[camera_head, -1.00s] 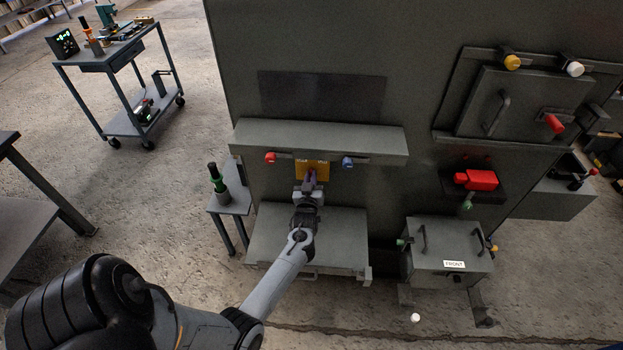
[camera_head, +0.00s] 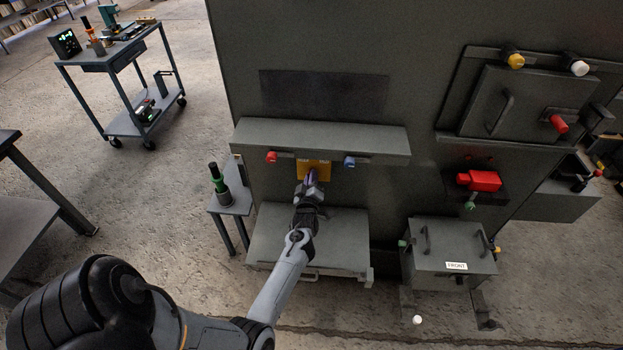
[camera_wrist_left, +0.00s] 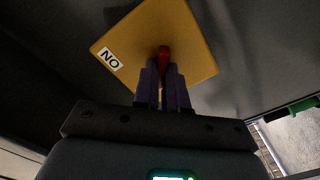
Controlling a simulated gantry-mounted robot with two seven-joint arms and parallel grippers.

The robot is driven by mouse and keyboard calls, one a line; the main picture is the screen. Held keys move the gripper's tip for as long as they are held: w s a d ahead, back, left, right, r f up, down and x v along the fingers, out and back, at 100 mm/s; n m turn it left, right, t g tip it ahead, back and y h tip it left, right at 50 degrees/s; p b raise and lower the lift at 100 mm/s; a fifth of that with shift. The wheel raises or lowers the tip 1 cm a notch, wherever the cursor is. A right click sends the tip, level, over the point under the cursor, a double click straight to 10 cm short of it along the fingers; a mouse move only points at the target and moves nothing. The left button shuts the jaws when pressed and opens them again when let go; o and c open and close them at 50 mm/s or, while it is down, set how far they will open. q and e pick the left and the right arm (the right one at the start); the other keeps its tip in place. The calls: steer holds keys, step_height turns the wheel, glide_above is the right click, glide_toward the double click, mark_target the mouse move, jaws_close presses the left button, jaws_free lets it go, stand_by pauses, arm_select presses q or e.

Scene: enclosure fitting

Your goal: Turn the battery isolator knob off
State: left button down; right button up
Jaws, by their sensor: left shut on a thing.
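The battery isolator's yellow plate (camera_head: 304,170) is on the grey enclosure wall under a ledge. In the left wrist view the same plate (camera_wrist_left: 188,22) appears tilted, with a white label (camera_wrist_left: 110,60) whose letters look like "ON" upside down. The red isolator knob (camera_wrist_left: 164,53) stands out from the plate. My left gripper (camera_head: 312,176) is at the plate, its purple fingers (camera_wrist_left: 163,80) shut on the knob from both sides. Only the knob's end shows between them. In the head view the gripper hides the knob. My right gripper is not in view.
A red knob (camera_head: 271,157) and a blue knob (camera_head: 349,162) flank the plate under the ledge (camera_head: 320,138). A grey shelf (camera_head: 340,235) lies below the arm. A box marked FRONT (camera_head: 450,245) and a red handle (camera_head: 480,181) are to the right.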

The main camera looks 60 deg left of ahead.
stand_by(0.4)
arm_select(q)
steer(key=c, duration=1.2)
jaws_free()
